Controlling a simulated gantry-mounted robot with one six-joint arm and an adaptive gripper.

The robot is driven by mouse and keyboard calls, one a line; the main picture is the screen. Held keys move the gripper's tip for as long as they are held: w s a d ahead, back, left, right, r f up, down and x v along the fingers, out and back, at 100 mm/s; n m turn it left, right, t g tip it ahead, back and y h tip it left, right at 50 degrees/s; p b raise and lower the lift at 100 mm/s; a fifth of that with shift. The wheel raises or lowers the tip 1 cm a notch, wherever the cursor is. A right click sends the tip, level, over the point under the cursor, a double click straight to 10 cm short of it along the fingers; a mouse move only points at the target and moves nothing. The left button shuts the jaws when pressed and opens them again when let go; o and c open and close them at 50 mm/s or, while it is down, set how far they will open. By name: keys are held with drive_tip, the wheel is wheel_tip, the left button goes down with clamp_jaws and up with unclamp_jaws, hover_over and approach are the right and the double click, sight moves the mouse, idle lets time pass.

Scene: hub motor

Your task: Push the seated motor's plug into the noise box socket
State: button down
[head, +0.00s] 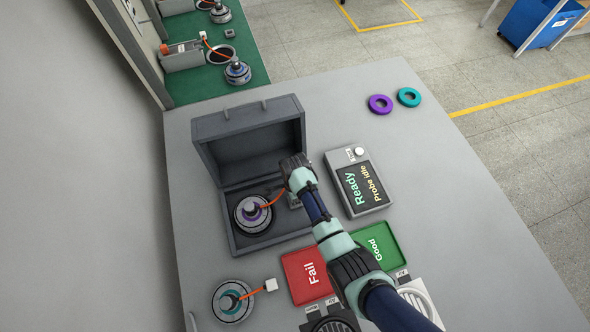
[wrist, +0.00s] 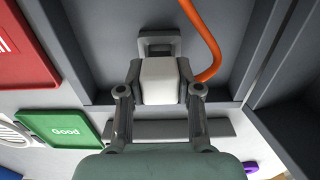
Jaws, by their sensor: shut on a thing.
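The noise box (head: 233,238) stands open on the table, its lid raised at the back. The seated motor (head: 252,214), a round disc with a purple ring, lies inside it. Its orange cable (head: 272,202) runs right to my gripper (head: 292,190), which hides the plug in the head view. In the wrist view, my gripper (wrist: 161,78) is shut on the white plug (wrist: 159,82), one finger on each side. The grey socket (wrist: 159,43) on the box is directly ahead of the plug, in line with it. I cannot tell whether the plug's tip is inside.
A second motor (head: 232,301) with a white plug (head: 271,285) lies at the front left. A red Fail tray (head: 308,276) and green Good tray (head: 377,244) lie in front. A tester (head: 358,182) reads "Ready" and "Probe idle". Purple (head: 380,104) and teal (head: 409,97) rings lie at the back.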

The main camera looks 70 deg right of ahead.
drive_tip(key=shift+f, duration=0.4)
idle(0.3)
drive_tip(key=shift+f, duration=0.3)
drive_tip(key=shift+f, duration=0.55)
idle(3.3)
drive_tip(key=c, duration=0.7)
unclamp_jaws()
wheel_tip(320, 180, up, 12)
drive_tip(key=shift+r, duration=0.1)
